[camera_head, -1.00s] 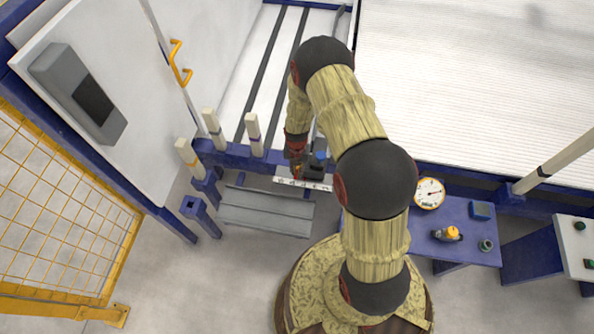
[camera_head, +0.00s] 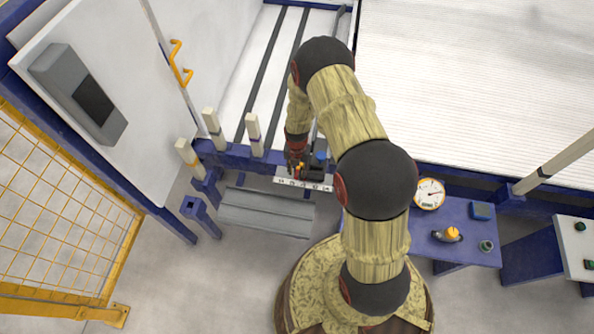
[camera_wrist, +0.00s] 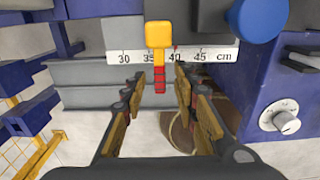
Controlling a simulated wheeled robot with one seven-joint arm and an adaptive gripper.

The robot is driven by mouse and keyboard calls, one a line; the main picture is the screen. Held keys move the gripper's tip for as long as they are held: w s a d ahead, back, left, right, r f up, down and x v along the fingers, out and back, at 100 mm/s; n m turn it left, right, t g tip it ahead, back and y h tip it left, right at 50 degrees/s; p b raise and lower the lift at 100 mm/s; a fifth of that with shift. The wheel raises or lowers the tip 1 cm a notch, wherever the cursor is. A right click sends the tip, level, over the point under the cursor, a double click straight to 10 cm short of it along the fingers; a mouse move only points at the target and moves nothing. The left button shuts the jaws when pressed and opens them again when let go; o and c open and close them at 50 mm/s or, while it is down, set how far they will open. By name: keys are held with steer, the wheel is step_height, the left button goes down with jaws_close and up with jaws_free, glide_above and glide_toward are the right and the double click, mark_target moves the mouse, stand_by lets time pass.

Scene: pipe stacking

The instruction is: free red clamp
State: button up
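The red clamp shows in the wrist view as a short red stem (camera_wrist: 159,80) with a yellow block (camera_wrist: 159,36) at its upper end. It lies across a white ruler strip (camera_wrist: 215,54), between the 35 and 40 marks. My gripper (camera_wrist: 161,72) is open, with one finger on each side of the red stem and a visible gap on both sides. Depth between the fingertips and stem is hard to judge. In the head view my gripper (camera_head: 296,170) is above the ruler strip, with a small yellow and red part beside it.
A grey trough (camera_head: 265,212) lies just in front of the ruler. A blue knob (camera_wrist: 258,18) and a blue housing with a white dial (camera_wrist: 286,122) are close on the right. A blue table (camera_head: 462,215) with a gauge (camera_head: 429,193) stands further right. White posts (camera_head: 213,128) stand at left.

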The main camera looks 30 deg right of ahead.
mark_target(297, 174)
step_height(297, 174, up, 12)
stand_by(0.5)
stand_by(0.4)
steer(key=s+a+m+g, duration=0.1)
steer(key=s+m+g, duration=0.1)
steer(key=s+m, duration=0.6)
steer(key=s+a+r+m+t, duration=0.2)
steer(key=s+r+m, duration=0.3)
steer(key=r, duration=0.8)
steer(key=s+a+r+m+t, duration=0.3)
steer(key=r+m, duration=0.5)
steer(key=r, duration=0.6)
steer(key=s+a+r+m+t, duration=0.2)
steer(key=s+r+m, duration=0.4)
steer(key=r, duration=0.8)
steer(key=shift+s+a+r+m+t, duration=0.2)
steer(key=shift+s+a+m+t, duration=0.2)
steer(key=shift+m, duration=0.4)
